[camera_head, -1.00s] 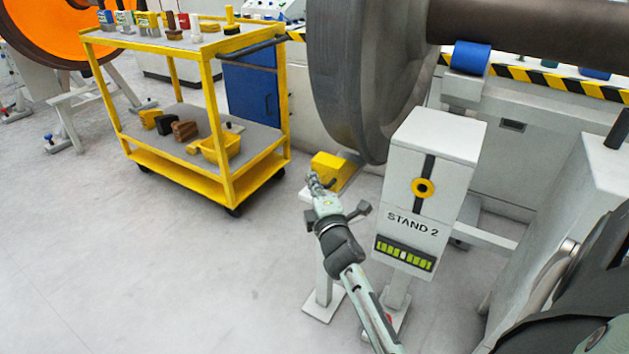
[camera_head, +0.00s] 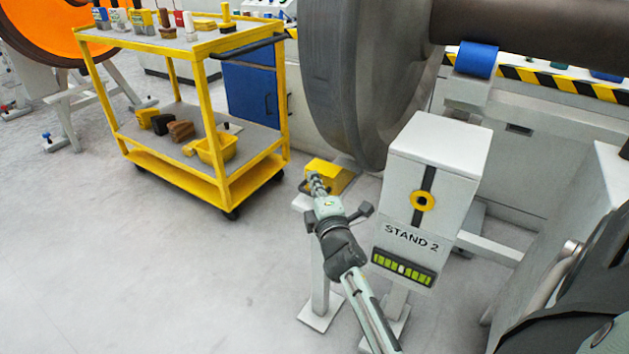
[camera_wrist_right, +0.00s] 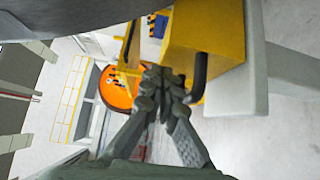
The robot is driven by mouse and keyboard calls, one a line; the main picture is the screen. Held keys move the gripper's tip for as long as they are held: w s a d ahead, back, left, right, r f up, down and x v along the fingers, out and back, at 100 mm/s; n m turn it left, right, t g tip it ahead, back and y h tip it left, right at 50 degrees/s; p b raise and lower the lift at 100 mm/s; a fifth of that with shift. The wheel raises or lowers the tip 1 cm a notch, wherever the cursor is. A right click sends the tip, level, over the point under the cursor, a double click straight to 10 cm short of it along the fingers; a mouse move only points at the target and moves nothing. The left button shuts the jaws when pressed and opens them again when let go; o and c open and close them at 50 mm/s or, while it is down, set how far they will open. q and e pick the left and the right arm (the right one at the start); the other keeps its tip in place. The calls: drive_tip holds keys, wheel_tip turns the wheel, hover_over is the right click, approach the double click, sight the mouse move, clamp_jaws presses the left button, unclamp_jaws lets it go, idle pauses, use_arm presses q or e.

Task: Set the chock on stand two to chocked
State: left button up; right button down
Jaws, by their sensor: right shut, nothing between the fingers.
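The yellow chock (camera_head: 330,176) sits low at the foot of the big grey wheel (camera_head: 362,90), left of the white box marked STAND 2 (camera_head: 437,165). In the right wrist view the chock (camera_wrist_right: 207,28) is a large yellow block close to the fingers, with a black curved bar (camera_wrist_right: 200,72) on its near side. My right gripper (camera_head: 316,184) is in front of the chock and partly covers it. Its fingers (camera_wrist_right: 163,82) are shut together and empty, just left of the bar; I cannot tell if they touch it. My left gripper is not in view.
A yellow cart (camera_head: 222,190) with bottles, blocks and a tub stands to the left. A white post (camera_head: 319,290) rises close beside my right arm. An orange wheel (camera_head: 45,30) is at the far left. The floor at the lower left is clear.

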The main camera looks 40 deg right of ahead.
sight(321, 174)
drive_tip(key=shift+w+d, duration=0.15)
drive_tip(key=shift+d, duration=0.15)
drive_tip(key=shift+w+d+p, duration=0.2)
drive_tip(key=shift+w+d, duration=0.05)
drive_tip(key=shift+d, duration=0.4)
drive_tip(key=shift+w+d+p, duration=0.15)
drive_tip(key=shift+w+d, duration=0.1)
drive_tip(key=shift+d, duration=0.35)
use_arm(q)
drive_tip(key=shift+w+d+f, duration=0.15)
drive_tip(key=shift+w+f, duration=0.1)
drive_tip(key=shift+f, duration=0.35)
use_arm(e)
drive_tip(key=shift+a, duration=0.15)
